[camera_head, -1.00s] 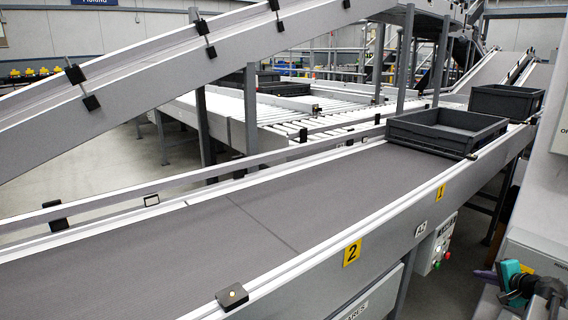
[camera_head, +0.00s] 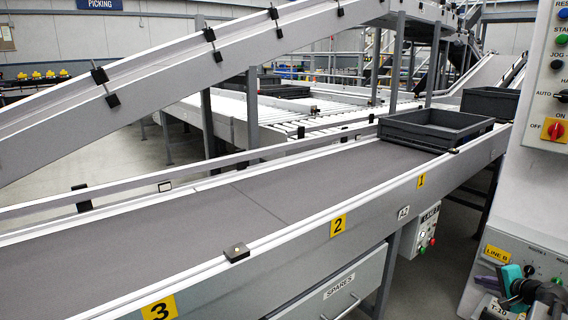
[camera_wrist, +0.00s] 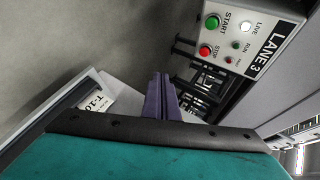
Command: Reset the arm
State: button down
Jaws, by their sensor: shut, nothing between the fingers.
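My gripper (camera_wrist: 161,84) shows in the wrist view as two purple fingers pressed together, with nothing between them. The teal wrist housing with a dark rim fills the bottom of that view. In the head view my arm's teal and black end (camera_head: 515,284) is at the lower right corner, in front of a grey console. Most of the arm lies outside the picture.
A grey control cabinet (camera_head: 543,190) stands close on the right. A conveyor (camera_head: 230,200) crosses the view, with dark crates (camera_head: 436,133) at its far end. The wrist view shows a LANE 3 button box (camera_wrist: 228,28) and a T-10 label (camera_wrist: 95,101).

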jog(key=w+a+f+n+g+y+p, duration=0.15)
jog(key=a+f+p, duration=0.25)
jog(key=a, duration=0.6)
jog(key=w+a+f+n+g+y+p, duration=0.15)
jog(key=a+f+p, duration=0.3)
jog(key=a, duration=0.65)
jog(key=s+a+f+n+g+y+p, duration=0.1)
jog(key=s+a+f+n+g+p, duration=0.2)
jog(key=a, duration=0.5)
jog(key=s+a+f+n+g+p, duration=0.15)
jog(key=s+a+p, duration=0.3)
jog(key=a, duration=0.45)
jog(key=s+a+n+g+p, duration=0.55)
jog(key=s+a+p, duration=0.35)
jog(key=s+a, duration=0.45)
jog(key=s+a+r+n+g+h+p, duration=0.2)
jog(key=s+p, duration=0.2)
jog(key=s, duration=0.3)
jog(key=s+a+r+n+g+h+p, duration=0.1)
jog(key=s+p, duration=0.3)
jog(key=s, duration=0.4)
jog(key=shift+s+a+r+n+g+h, duration=0.25)
jog(key=shift+a+r+n+g+h, duration=0.15)
jog(key=shift+a+n, duration=0.25)
